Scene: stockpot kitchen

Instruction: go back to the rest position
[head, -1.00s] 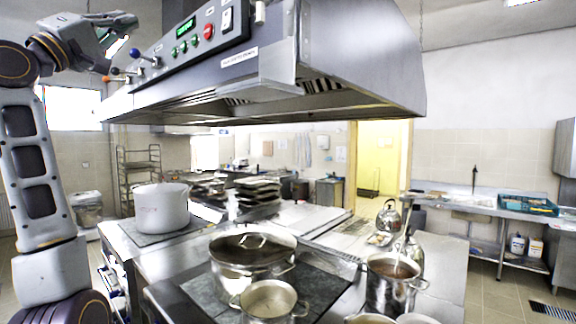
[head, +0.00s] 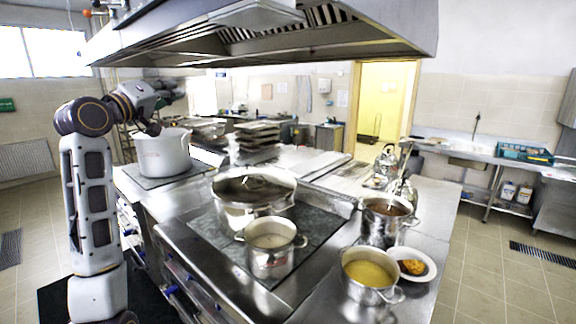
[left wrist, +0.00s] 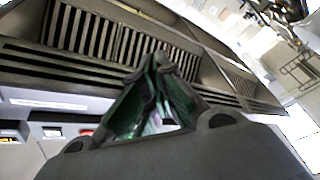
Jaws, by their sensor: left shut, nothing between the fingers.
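My left gripper (head: 178,88) is shut and empty in the head view. It is raised at the left, above and behind the tall pale stockpot (head: 163,155) as seen from the head, and below the level of the hood. In the left wrist view its fingers (left wrist: 155,68) come together in front of the hood's slatted vents (left wrist: 105,38). My right gripper is not in view.
The extractor hood (head: 280,40) hangs over the stove. A lidded pot (head: 250,205), a smaller open pot (head: 270,262), a pot of yellow soup (head: 370,290) and a plate with food (head: 432,264) stand on the counter.

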